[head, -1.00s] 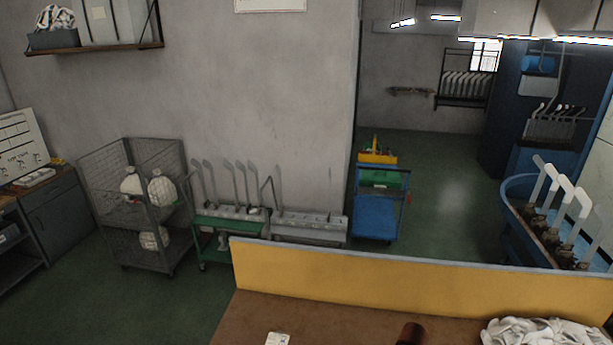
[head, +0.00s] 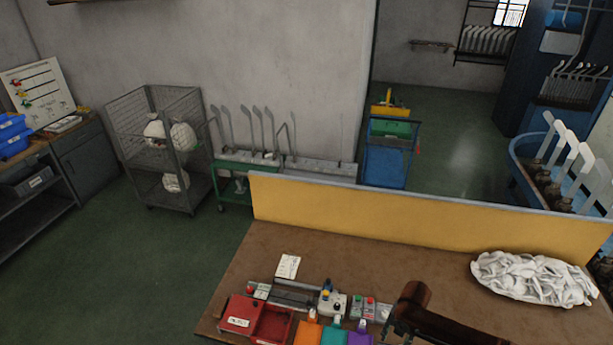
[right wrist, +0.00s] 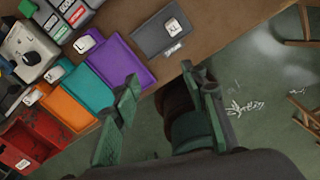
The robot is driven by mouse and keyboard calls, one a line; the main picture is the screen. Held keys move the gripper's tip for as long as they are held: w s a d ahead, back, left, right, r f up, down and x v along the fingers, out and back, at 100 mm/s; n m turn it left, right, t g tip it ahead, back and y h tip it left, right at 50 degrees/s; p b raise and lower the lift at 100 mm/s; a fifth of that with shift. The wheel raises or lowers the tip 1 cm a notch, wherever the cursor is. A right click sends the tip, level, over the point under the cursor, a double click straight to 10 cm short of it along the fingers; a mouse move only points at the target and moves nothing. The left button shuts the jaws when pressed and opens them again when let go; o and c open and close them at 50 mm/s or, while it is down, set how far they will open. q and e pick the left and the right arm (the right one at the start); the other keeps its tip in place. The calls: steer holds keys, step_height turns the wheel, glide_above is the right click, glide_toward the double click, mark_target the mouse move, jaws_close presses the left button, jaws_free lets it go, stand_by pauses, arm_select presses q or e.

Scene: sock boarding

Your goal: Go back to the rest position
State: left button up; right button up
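My right gripper (right wrist: 163,82) shows in the right wrist view with its two green fingers apart and no object held between them. It is over the front edge of the brown worktable (head: 340,255), with the floor visible below. In the head view only a dark brown part of my right arm shows at the bottom, right of the colored bins. My left gripper is in neither current view.
A red bin (head: 270,322) and orange (head: 308,333), teal (head: 334,336) and purple (head: 360,338) trays line the table front. A white sock pile (head: 535,278) lies at the right. A yellow panel (head: 400,215) borders the back. The table's middle is clear.

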steer(key=s+a+f+m+t+y, duration=0.2)
steer(key=s+a+m+y, duration=0.1)
steer(key=s+a+m, duration=0.9)
steer(key=s+d+r+m+t+h, duration=0.2)
steer(key=s+d+r+m+h, duration=0.15)
steer(key=s+d+m, duration=1.25)
step_height(320, 180, down, 39)
steer(key=g+b, duration=0.2)
steer(key=b, duration=0.6)
arm_select(q)
step_height(320, 180, down, 14)
steer(key=s+b, duration=0.2)
steer(key=b, duration=0.3)
steer(key=shift+b, duration=0.4)
arm_select(e)
steer(key=s+f+g, duration=0.1)
steer(key=s+f, duration=1.8)
steer(key=f, duration=0.4)
steer(key=shift+s+d, duration=0.15)
steer(key=shift+d, duration=0.1)
